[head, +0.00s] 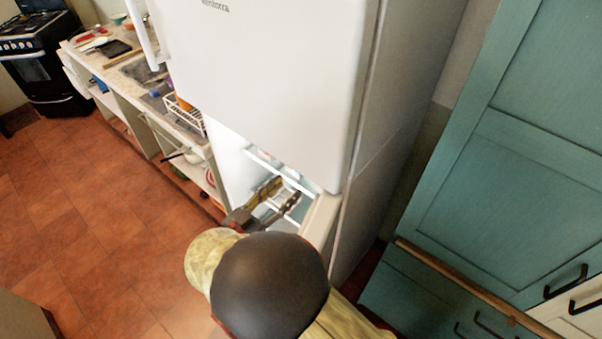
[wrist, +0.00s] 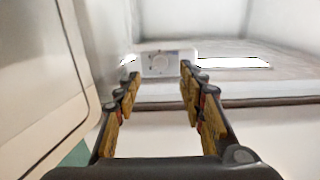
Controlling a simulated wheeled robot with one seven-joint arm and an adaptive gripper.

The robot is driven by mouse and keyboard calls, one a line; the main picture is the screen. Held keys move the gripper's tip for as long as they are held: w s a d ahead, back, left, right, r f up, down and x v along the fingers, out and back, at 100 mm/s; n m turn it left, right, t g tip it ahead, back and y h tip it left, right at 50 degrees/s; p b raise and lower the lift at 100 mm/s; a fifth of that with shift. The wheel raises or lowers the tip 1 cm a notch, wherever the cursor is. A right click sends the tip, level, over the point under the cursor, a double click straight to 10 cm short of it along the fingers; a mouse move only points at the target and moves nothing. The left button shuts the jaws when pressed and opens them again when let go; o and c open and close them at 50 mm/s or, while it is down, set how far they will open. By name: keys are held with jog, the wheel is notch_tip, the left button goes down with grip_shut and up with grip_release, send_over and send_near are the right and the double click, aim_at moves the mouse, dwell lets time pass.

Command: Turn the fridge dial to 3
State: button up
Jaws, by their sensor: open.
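The white fridge (head: 265,70) stands in the middle of the head view, with its lower compartment open. My gripper (head: 283,196) reaches into that opening, partly hidden by my own arm. In the wrist view the fridge dial (wrist: 160,62) is a small round knob on a pale panel at the back, seen small and blurred. The two fingers of my gripper (wrist: 158,78) are spread apart, and the dial shows between their tips, farther off. Nothing is between the fingers. The dial's numbers and its setting are too small to read.
A fridge shelf (wrist: 250,88) crosses the wrist view beyond the fingers. The open door's inner side (wrist: 40,80) is close on the left. Teal cabinets (head: 530,150) stand on the right, and a cluttered counter (head: 135,85) on the left. The tiled floor (head: 70,220) is clear.

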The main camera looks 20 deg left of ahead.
jog(key=x, duration=0.7)
jog(key=shift+c, duration=0.7)
grip_shut()
